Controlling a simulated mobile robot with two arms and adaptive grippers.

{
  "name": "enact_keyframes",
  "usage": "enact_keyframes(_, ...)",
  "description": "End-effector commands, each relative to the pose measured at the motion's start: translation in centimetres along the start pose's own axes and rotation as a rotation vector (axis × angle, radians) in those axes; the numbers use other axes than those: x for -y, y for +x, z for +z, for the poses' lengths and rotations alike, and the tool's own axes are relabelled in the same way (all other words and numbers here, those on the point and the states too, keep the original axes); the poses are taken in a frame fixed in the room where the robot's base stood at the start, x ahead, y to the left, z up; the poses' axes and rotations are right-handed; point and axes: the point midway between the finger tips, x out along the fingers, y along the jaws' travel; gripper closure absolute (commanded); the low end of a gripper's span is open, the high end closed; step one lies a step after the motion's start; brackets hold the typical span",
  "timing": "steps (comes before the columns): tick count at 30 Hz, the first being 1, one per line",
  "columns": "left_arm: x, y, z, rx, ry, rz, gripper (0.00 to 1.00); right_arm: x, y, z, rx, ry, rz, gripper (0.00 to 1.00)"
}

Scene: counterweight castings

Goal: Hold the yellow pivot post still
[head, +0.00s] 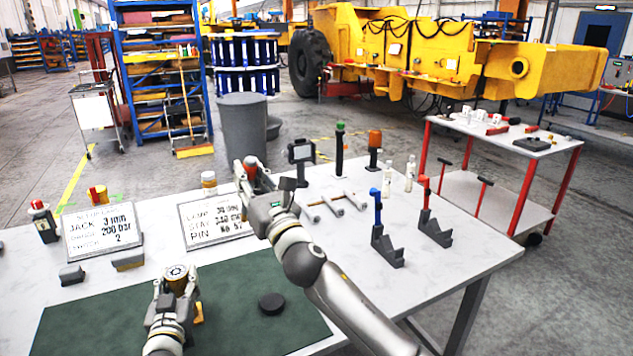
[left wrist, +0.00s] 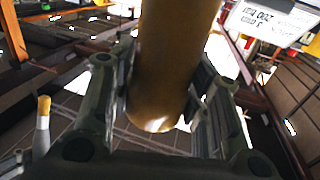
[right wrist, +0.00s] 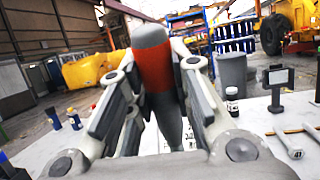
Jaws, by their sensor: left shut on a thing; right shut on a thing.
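The yellow pivot post (head: 176,281) stands over the green mat at the lower left of the head view, with a dark round top. My left gripper (head: 175,305) is shut on it. In the left wrist view the post (left wrist: 172,60) is a brownish-yellow cylinder between both fingers. My right gripper (head: 250,178) is shut on a grey object with a red band (right wrist: 153,66), seen upright between the fingers in the right wrist view. Its lower end is partly hidden by the gripper.
The green mat (head: 95,318) holds a black puck (head: 271,303). Two sign boards (head: 102,232) (head: 215,219) stand behind it. Grey rods (head: 330,207), bottles and two dark angled stands (head: 386,248) occupy the table's right part. The front right tabletop is clear.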

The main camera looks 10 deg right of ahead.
Motion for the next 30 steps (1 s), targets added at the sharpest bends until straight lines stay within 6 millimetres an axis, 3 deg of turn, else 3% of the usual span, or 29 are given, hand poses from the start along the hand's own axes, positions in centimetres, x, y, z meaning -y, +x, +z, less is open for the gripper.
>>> enact_keyframes(1,0.0,0.0,0.0,-0.001,0.000,0.000,0.99,-2.7,0.8,0.7,0.003,0.013,0.034,1.00)
enact_keyframes(6,0.0,0.0,0.0,-0.001,0.000,0.000,0.99,-10.5,2.2,2.1,-0.002,0.050,0.125,1.00)
enact_keyframes(12,0.0,0.0,0.0,-0.001,0.000,0.000,0.99,-16.8,2.7,3.3,-0.007,0.079,0.195,1.00)
enact_keyframes(18,0.0,0.0,0.0,-0.001,0.000,-0.001,0.99,-19.1,2.6,3.5,-0.012,0.091,0.219,1.00)
enact_keyframes(30,0.0,0.0,0.0,0.000,0.000,-0.001,0.99,-19.1,1.3,-0.1,-0.013,0.094,0.220,1.00)
